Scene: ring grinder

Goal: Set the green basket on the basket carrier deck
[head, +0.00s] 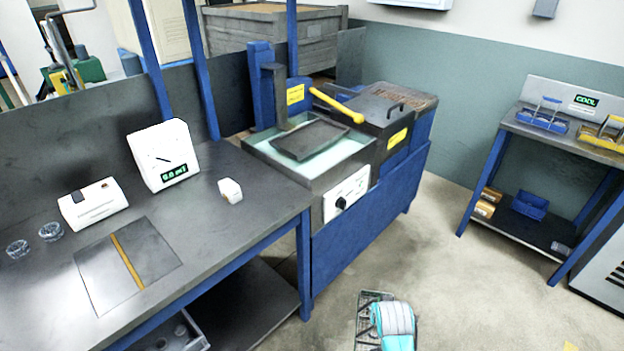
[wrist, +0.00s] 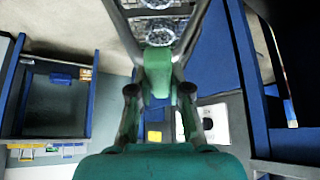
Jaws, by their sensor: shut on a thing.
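My gripper (wrist: 158,92) is shut on the green handle (wrist: 157,66) of the green basket, in the middle of the wrist view. The basket's wire body (wrist: 140,12) shows at the top of that view, with clear round glass pieces (wrist: 158,32) in it. In the head view the wire basket (head: 366,308) is at the bottom edge, above the open floor, partly hidden by the teal and white end of my arm. I cannot make out the basket carrier deck for sure in either view.
A workbench (head: 230,240) with instruments stands at the left. The blue grinder (head: 370,225) with a yellow lever (head: 335,104) stands at the centre. At the right, a COOL stand (head: 520,125) holds blue-handled (head: 543,119) and yellow-handled (head: 603,138) baskets. The floor between is clear.

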